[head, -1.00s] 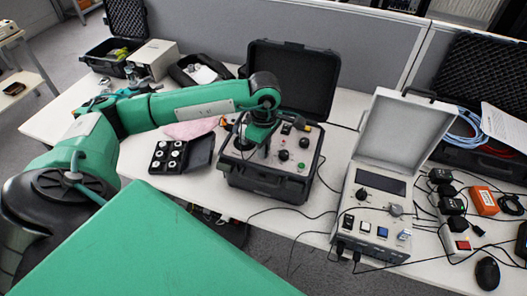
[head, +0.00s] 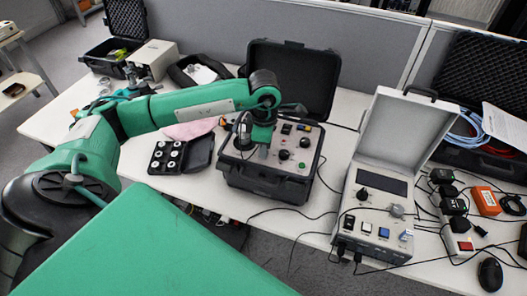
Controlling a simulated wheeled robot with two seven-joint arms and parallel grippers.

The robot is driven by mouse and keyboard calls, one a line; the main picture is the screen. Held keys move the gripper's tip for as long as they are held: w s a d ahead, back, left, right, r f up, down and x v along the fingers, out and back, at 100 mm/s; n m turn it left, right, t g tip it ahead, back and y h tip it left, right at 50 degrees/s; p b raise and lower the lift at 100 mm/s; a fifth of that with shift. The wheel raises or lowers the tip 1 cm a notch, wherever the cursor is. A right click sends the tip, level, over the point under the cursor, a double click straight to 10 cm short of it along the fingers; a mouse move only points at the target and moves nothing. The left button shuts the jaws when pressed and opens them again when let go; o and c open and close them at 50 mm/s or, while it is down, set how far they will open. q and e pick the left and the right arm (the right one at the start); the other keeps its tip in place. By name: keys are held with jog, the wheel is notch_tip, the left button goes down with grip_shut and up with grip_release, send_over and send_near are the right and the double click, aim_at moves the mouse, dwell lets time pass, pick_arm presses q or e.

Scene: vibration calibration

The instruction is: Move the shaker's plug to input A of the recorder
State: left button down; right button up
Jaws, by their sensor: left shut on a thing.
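The recorder seems to be the grey case with a raised lid and a dark screen (head: 382,181), right of centre. Two black plugs with cables, one left (head: 340,248) and one right (head: 357,257), sit at its front edge; input letters are too small to read. The shaker seems to be the open black case (head: 265,183) with knobs on a pale panel. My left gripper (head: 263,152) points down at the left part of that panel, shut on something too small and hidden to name. I cannot tell which plug is the shaker's. My right gripper is not in view.
A small black box with white round pieces (head: 168,157) lies left of the shaker case. Black adapters, an orange box (head: 485,201) and a mouse (head: 490,273) lie at the right. Loose cables run between the cases and over the front edge. A grey partition stands behind.

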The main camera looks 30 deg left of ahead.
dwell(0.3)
pick_arm(q)
jog(key=shift+n, duration=1)
jog(key=c, duration=1.2)
grip_release()
jog(key=shift+r, duration=0.1)
jog(key=shift+r+p, duration=1)
jog(key=shift+r, duration=1.45)
